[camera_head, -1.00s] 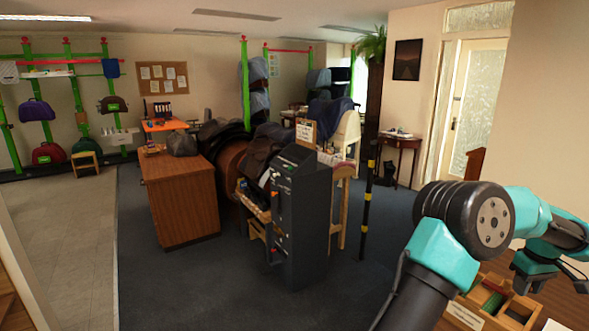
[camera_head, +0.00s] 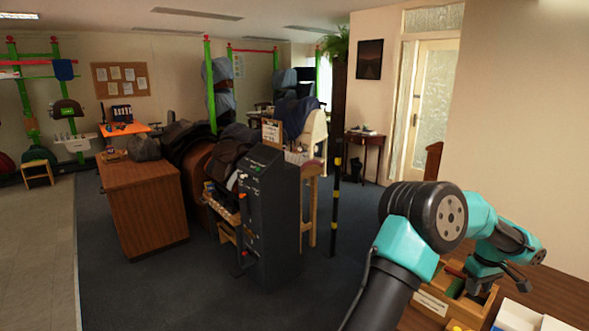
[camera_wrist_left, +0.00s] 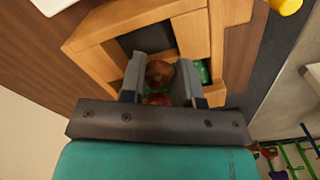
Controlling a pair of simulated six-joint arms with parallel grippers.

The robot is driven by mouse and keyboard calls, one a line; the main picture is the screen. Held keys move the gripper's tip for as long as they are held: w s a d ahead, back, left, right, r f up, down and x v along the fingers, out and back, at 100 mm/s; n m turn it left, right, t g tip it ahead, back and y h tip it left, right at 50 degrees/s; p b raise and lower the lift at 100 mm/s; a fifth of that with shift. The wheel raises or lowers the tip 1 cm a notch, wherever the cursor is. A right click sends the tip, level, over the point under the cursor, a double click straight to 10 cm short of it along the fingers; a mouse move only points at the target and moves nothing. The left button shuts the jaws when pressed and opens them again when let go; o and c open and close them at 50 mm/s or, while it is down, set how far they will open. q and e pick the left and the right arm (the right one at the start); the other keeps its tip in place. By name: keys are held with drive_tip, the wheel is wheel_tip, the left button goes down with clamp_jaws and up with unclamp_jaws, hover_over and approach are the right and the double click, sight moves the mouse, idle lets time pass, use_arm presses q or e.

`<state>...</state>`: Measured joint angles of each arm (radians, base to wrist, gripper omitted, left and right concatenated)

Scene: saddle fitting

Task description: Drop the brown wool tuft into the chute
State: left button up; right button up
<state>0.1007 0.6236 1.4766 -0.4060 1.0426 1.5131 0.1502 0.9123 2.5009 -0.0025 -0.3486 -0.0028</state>
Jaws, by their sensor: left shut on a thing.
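My left gripper (camera_head: 496,280) is low at the right of the head view, over a wooden compartment box (camera_head: 436,297). In the left wrist view its two fingers (camera_wrist_left: 160,66) stand on either side of the brown wool tuft (camera_wrist_left: 159,74), a rough brown lump, and are shut on it. The wooden box (camera_wrist_left: 191,34) lies below the tuft in that view, with a dark compartment beyond it and green pieces beside it. A red piece shows just under the tuft. I cannot pick out the chute with certainty. My right gripper is not in view.
A tall dark cabinet with buttons (camera_head: 271,220) stands mid-floor, left of my arm. A brown desk (camera_head: 150,210) stands farther left. White items (camera_head: 515,315) lie near the box. Carpet in front is clear.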

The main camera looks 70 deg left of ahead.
use_arm(q)
drive_tip(key=o, duration=1)
drive_tip(key=shift+c, duration=0.2)
wheel_tip(320, 180, up, 17)
drive_tip(key=shift+r, duration=0.2)
idle(0.7)
